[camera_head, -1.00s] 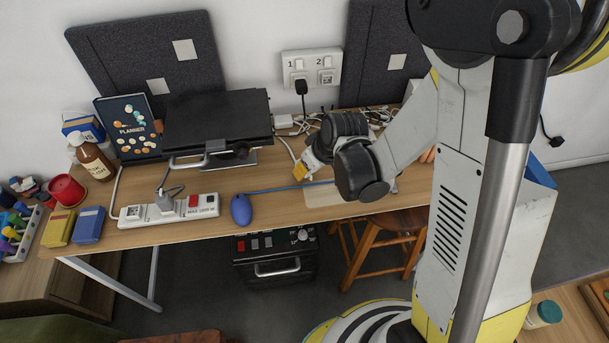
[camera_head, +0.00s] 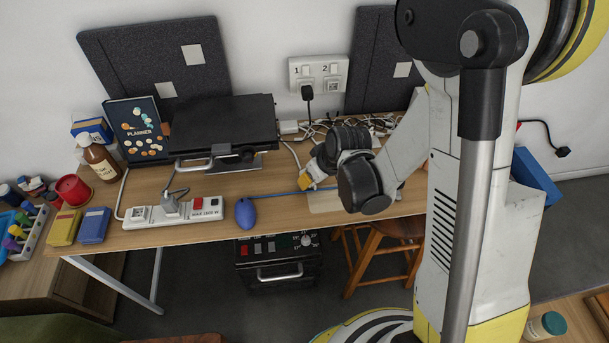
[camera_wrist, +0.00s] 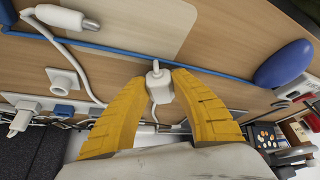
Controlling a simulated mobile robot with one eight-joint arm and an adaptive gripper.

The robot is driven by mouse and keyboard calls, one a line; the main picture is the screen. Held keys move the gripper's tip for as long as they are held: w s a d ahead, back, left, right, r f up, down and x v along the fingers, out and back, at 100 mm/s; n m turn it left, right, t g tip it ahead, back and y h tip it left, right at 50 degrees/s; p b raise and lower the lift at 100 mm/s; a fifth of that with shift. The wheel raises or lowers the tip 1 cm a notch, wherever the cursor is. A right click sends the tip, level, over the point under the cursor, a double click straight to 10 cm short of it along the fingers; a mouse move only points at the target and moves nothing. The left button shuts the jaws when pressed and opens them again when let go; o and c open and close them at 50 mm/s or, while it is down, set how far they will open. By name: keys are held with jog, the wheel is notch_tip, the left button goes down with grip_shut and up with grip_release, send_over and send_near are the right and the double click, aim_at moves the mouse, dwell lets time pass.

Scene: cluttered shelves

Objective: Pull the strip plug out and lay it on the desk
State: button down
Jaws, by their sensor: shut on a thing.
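My gripper (camera_head: 312,178) is low over the desk (camera_head: 275,211), right of the blue mouse. In the wrist view its yellow fingers (camera_wrist: 158,88) are closed on a small white plug (camera_wrist: 157,80). A pin end points away from the fingers, and a white cable runs back beneath them. I cannot tell whether the plug touches the desk. The white power strip (camera_head: 205,218) lies near the desk's front left, with a grey-white plug (camera_head: 171,205) standing in it. A white socket block (camera_wrist: 64,83) lies left of the fingers in the wrist view.
The blue mouse (camera_head: 245,213) and its blue cable (camera_head: 282,192) lie between strip and gripper. White cables (camera_head: 325,124) clutter the desk's back. A black plug (camera_head: 307,91) sits in the wall outlet (camera_head: 318,70). A wooden stool (camera_head: 378,245) stands below.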

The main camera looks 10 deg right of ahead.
jog(key=shift+f, duration=0.5)
jog(key=c, duration=1.1)
grip_release()
jog(key=shift+r, duration=0.1)
jog(key=v, duration=1.1)
jog(key=shift+s+r, duration=0.2)
jog(key=shift+r, duration=0.15)
jog(key=shift+d, duration=0.1)
jog(key=s+d+r+m+t+h, duration=0.2)
jog(key=s+d+r+m, duration=0.2)
jog(key=s+r, duration=0.7)
jog(key=shift+d+r+m, duration=0.3)
jog(key=shift+r+m, duration=0.2)
jog(key=shift+m, duration=0.2)
